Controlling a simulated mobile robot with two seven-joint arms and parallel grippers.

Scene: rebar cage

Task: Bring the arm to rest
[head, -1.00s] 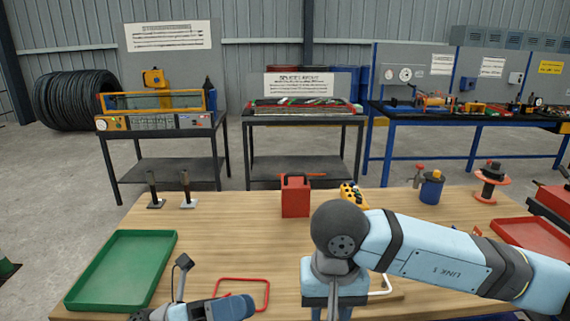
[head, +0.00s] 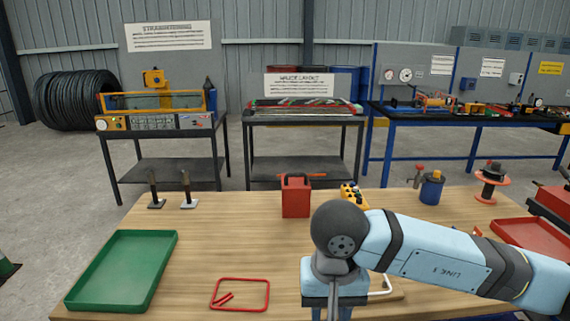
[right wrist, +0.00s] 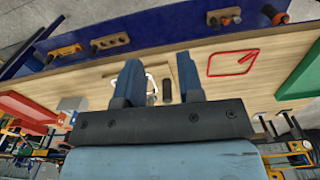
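My left arm and gripper are not visible in the head view.
A red rectangular loop (head: 241,281) lies on the table with short red pieces (head: 223,299) inside. An empty green tray (head: 122,270) is at left, a red box (head: 296,197) at the back, a red tray (head: 530,236) at right. The table's left middle is clear.

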